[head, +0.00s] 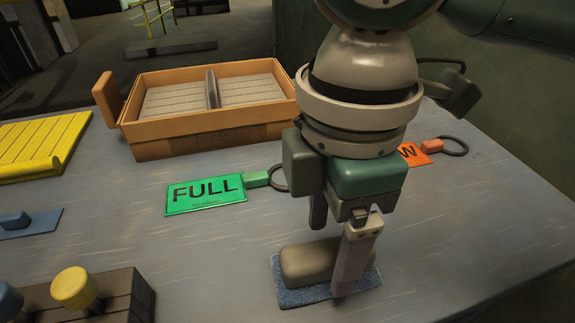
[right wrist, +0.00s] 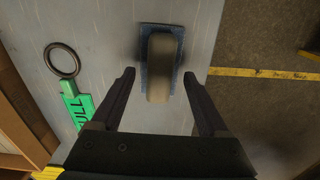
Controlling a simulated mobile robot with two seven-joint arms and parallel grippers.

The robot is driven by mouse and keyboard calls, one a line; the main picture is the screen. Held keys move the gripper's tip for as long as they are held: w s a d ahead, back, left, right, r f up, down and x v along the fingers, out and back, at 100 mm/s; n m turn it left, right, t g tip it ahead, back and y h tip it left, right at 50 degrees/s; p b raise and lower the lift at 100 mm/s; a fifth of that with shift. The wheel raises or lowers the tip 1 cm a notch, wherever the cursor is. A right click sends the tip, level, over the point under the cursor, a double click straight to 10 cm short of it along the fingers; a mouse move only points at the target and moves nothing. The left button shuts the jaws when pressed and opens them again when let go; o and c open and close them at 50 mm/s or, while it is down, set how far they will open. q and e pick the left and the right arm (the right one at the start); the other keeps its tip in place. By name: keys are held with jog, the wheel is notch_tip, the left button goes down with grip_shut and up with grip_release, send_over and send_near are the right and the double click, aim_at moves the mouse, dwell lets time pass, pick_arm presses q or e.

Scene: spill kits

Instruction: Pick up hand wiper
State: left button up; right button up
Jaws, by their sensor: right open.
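The hand wiper (head: 310,262) has a beige rounded handle on a flat blue pad, and it lies on the grey table near the front. In the right wrist view the wiper (right wrist: 161,70) lies ahead between the fingers, its pad reaching beyond the fingertips. My right gripper (head: 332,258) points down over the wiper in the head view, and one finger hides part of it. In the right wrist view the right gripper (right wrist: 159,76) is open, with a finger on each side of the handle and visible gaps. My left gripper is not in view.
An orange-brown divided box (head: 190,140) stands at the back. A green FULL tag (head: 205,194) lies left of my gripper, an orange tag (head: 415,152) behind it. A yellow sheet (head: 40,140), a blue pad (head: 40,222) and a dark block with knobs (head: 120,298) are at left. The right side is clear.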

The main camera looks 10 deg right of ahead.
notch_tip(320, 180, down, 2)
jog(key=shift+f, duration=0.2)
jog(key=shift+d, duration=0.1)
grip_shut()
dwell(0.4)
